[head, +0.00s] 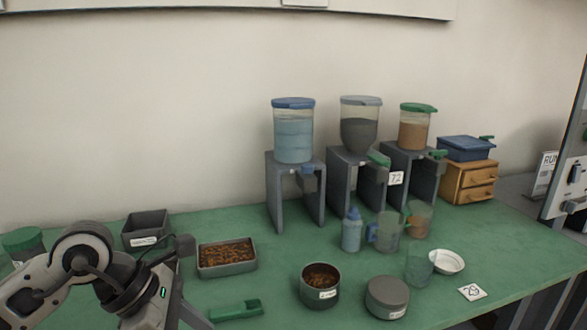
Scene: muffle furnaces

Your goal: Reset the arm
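My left arm comes in at the lower left, and its gripper (187,310) points down over the green table (330,230) near the front edge. Its fingertips are cut off or hidden, so I cannot tell whether it is open or shut. A green-handled tool (236,311) lies just right of it; I cannot tell whether they touch. My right arm and gripper are not in view.
A tray of brown pieces (227,255) and an empty grey bin (146,228) stand close to my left arm. A round pot (320,284), a lidded tin (387,296), cups and a white bowl (446,261) stand right. Dispensers (293,135) stand behind.

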